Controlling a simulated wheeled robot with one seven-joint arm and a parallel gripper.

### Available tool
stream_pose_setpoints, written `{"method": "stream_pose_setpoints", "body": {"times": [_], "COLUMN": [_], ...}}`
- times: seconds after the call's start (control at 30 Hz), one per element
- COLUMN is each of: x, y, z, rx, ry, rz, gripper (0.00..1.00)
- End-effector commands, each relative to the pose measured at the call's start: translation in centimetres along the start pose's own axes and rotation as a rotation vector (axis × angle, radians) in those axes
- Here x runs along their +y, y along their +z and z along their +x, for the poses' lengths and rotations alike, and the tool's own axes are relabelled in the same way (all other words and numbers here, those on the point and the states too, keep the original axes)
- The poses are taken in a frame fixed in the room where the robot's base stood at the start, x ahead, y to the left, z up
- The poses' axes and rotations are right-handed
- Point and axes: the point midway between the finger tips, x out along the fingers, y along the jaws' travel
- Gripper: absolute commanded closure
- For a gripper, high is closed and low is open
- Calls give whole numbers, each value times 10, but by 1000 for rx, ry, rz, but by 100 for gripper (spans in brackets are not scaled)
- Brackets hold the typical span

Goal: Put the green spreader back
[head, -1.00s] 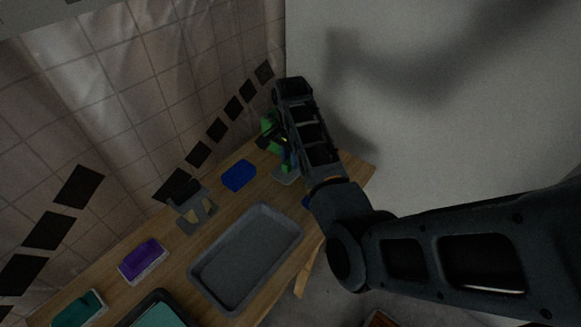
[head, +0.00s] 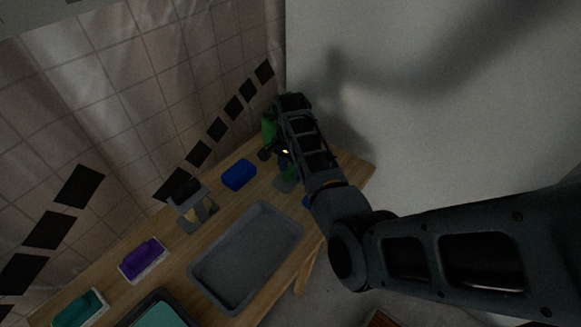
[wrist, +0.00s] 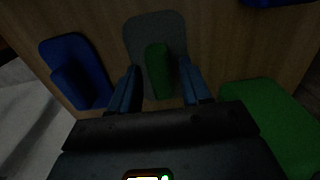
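The green spreader, a grey rounded plate (wrist: 143,30) with an upright green handle (wrist: 158,70), is at the wooden table's far end. In the wrist view my gripper (wrist: 160,85) has its two blue fingers on either side of the handle, with a gap on both sides. I cannot tell whether the plate rests on the table. In the head view my gripper (head: 284,155) is at the far end, and my arm hides part of it. The plate (head: 283,186) and the handle (head: 288,174) show below it.
A blue piece with a raised part (wrist: 72,65) is left in the wrist view; a green block (wrist: 265,120) is right. In the head view a blue block (head: 238,175), a grey-and-tan item (head: 199,209), a purple block (head: 143,256) and a grey tray (head: 204,290) are on the table.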

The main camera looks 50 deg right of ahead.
Motion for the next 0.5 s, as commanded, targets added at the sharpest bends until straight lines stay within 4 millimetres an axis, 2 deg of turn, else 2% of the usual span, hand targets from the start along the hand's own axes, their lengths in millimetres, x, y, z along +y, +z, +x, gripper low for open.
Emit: {"method": "stream_pose_setpoints", "body": {"times": [0.33,0.5], "x": [0,-1], "y": [0,0], "z": [-5,-28], "rx": [0,3], "ry": [-1,-4], "rz": [0,0], "gripper": [50,50]}}
